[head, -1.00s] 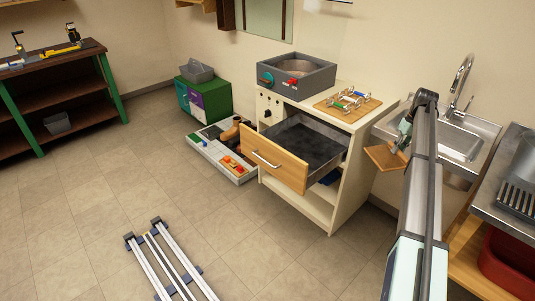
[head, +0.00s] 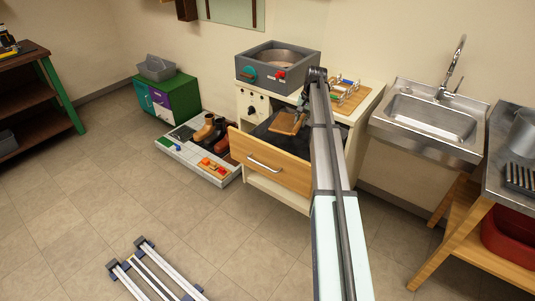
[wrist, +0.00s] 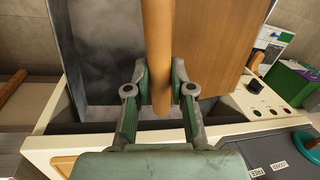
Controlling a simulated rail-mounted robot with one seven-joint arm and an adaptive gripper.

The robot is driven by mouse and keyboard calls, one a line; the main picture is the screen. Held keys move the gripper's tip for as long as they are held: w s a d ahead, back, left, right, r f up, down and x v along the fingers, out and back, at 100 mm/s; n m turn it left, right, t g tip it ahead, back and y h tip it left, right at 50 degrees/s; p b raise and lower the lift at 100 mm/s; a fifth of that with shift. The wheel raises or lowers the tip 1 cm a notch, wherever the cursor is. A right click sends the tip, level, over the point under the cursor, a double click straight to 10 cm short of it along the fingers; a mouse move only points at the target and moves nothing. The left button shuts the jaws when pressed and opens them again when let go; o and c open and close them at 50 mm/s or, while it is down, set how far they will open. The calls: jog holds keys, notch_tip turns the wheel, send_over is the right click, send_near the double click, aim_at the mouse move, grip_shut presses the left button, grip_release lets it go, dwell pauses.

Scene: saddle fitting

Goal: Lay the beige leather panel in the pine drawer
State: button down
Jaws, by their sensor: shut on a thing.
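The beige leather panel (head: 287,122) shows as a tan slab in the head view, tilted above the open drawer. In the wrist view the panel (wrist: 157,50) is seen edge-on as a narrow strip between the fingers. My gripper (wrist: 159,78) is shut on it. In the head view the gripper (head: 299,108) is over the drawer, partly hidden by my arm. The pine drawer (head: 265,169) is pulled out of the white cabinet. Its grey interior (wrist: 105,55) lies below the panel in the wrist view. My arm covers the drawer's right part in the head view.
A grey basin unit (head: 278,67) and a wooden board with small fittings (head: 350,91) stand on the cabinet top. A sink (head: 430,115) is to the right. A floor tray (head: 185,155) with boots sits left of the drawer. The floor in front is mostly clear.

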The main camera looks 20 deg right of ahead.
jog(key=shift+w+a+m, duration=0.15)
jog(key=shift+w+m, duration=0.15)
jog(key=shift+m, duration=0.2)
jog(key=shift+s+d+r+m, duration=0.15)
jog(key=shift+d+m, duration=0.15)
jog(key=shift+m, duration=0.3)
jog(key=shift+f, duration=0.55)
jog(key=shift+m, duration=0.3)
notch_tip(320, 180, down, 19)
jog(key=p, duration=0.3)
jog(key=c, duration=1.4)
grip_release()
jog(key=shift+f, duration=0.15)
jog(key=o, duration=0.4)
